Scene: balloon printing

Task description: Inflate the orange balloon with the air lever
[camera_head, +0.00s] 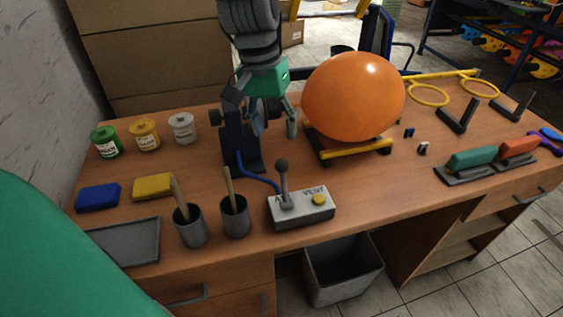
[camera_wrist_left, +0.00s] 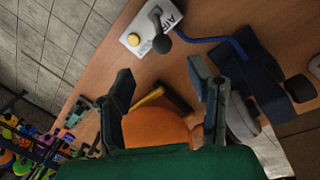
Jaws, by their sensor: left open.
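The orange balloon (camera_head: 352,97) is large and round. It rests above a low black stand with a yellow bar (camera_head: 357,150), and its neck is hidden. The grey air control box (camera_head: 318,211) stands near the front edge, with a dark-knobbed air lever (camera_head: 283,178) roughly upright and a yellow vent button (camera_head: 319,200). A blue hose runs from it to a dark blue pump stand (camera_head: 240,150). My left gripper (camera_head: 266,112) is open and empty, just left of the balloon and behind the lever. In the left wrist view the lever knob (camera_wrist_left: 160,44) lies beyond the spread fingertips. My right gripper is not seen.
Two cups with sticks (camera_head: 235,218) stand left of the box. Paint jars (camera_head: 145,135), blue and yellow pads and a grey tray (camera_head: 122,243) are further left. Stamps (camera_head: 472,160) and yellow rings (camera_head: 428,96) lie right. A bin (camera_head: 342,270) stands below the front edge.

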